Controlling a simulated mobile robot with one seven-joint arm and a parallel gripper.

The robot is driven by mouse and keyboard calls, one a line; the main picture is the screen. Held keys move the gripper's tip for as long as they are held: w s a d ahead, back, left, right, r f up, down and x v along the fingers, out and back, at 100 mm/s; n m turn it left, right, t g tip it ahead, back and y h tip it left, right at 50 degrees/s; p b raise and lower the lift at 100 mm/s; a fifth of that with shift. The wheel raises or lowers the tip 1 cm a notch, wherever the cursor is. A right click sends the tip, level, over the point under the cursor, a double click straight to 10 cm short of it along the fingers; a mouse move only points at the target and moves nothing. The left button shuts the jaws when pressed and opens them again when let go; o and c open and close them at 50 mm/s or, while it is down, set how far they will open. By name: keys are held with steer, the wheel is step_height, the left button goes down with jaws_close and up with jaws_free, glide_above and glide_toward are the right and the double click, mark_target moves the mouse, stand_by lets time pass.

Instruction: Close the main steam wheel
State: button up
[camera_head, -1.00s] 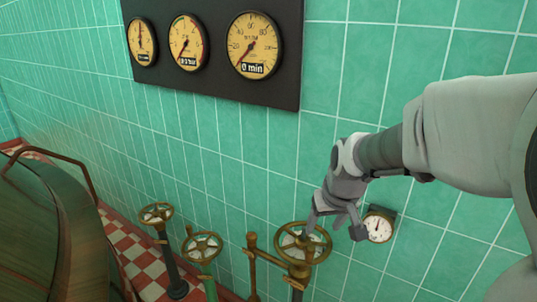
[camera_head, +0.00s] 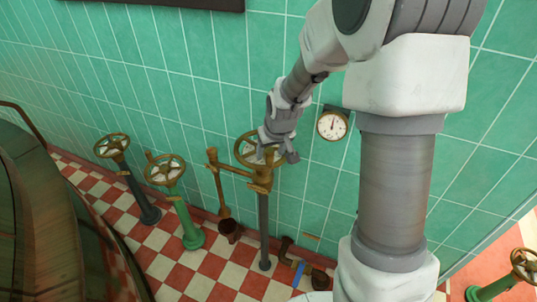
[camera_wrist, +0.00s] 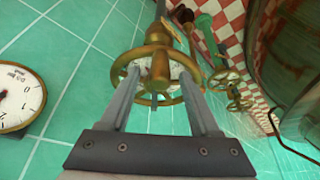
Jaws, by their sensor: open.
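A brass handwheel (camera_head: 238,152) with a pale centre tops a pipe stand against the green tiled wall. No readable label shows whether it is the main steam wheel. In the wrist view, the wheel (camera_wrist: 148,102) fills the space ahead of my gripper (camera_wrist: 160,82). The two fingers are apart, one on each side of the wheel's hub, and overlap the wheel in the picture. I cannot tell whether they touch it. The far part of the wheel is partly hidden by my gripper in the head view.
A brass wheel on a dark stand (camera_head: 135,187) and one on a green stand (camera_head: 186,220) stand to the left. A round gauge (camera_head: 332,125) is on the wall to the right. A large kettle (camera_head: 70,230) fills the left side. Another valve (camera_head: 523,265) stands far right.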

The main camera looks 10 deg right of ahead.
steer(key=shift+x, duration=1.45)
jaws_close()
stand_by(0.4)
